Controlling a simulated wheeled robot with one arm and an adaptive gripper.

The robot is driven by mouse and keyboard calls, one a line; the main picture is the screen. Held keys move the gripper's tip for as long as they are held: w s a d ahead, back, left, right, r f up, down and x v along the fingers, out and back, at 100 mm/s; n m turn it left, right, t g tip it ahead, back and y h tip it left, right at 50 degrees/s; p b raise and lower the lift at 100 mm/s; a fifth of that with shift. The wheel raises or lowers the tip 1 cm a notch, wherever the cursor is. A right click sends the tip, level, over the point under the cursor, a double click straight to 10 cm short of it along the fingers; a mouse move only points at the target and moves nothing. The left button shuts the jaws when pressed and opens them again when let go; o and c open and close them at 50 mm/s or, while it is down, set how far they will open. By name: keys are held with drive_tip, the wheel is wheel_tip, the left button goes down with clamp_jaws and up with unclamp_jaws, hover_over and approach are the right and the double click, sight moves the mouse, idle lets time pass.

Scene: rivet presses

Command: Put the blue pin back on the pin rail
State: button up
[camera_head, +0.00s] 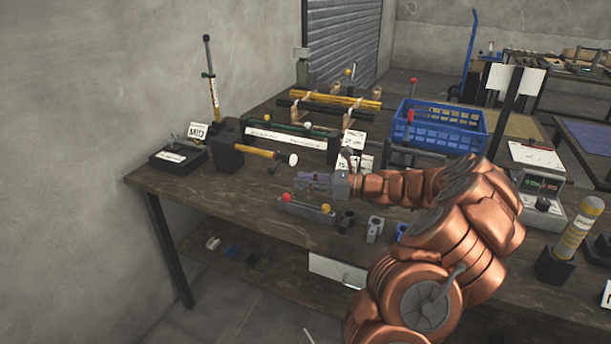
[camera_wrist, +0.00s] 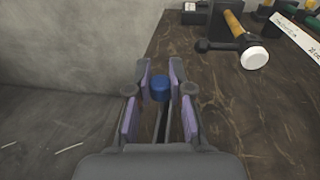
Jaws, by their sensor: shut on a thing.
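The blue pin (camera_wrist: 160,89) shows its round blue head in the wrist view, between the lilac-padded fingers of my gripper (camera_wrist: 161,76). My gripper is shut on it. In the head view my gripper (camera_head: 314,180) is above the bench, just behind and above the pin rail. I cannot make out the blue pin there. The pin rail (camera_head: 306,210) is a grey bar near the front edge of the bench. A red-headed pin (camera_head: 286,197) stands at its left end and a yellow-headed pin (camera_head: 325,208) at its right end. The rail is not visible in the wrist view.
A mallet (camera_head: 258,151) with a white-tipped end lies behind and left of my gripper; it also shows in the wrist view (camera_wrist: 254,57). Small grey and dark parts (camera_head: 374,229) stand right of the rail. A blue crate (camera_head: 440,128) is farther back. The left front bench top is clear.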

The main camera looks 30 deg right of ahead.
drive_tip(key=shift+f, duration=1.3)
drive_tip(key=shift+p, duration=1.05)
idle(1.0)
drive_tip(key=shift+f+b, duration=0.35)
drive_tip(key=shift+f, duration=0.95)
idle(0.4)
drive_tip(key=shift+r, duration=0.15)
drive_tip(key=shift+r+p, duration=0.85)
drive_tip(key=shift+n+g+y+p, duration=0.3)
drive_tip(key=shift+n+y+p, duration=0.1)
drive_tip(key=shift+p, duration=0.2)
idle(1.3)
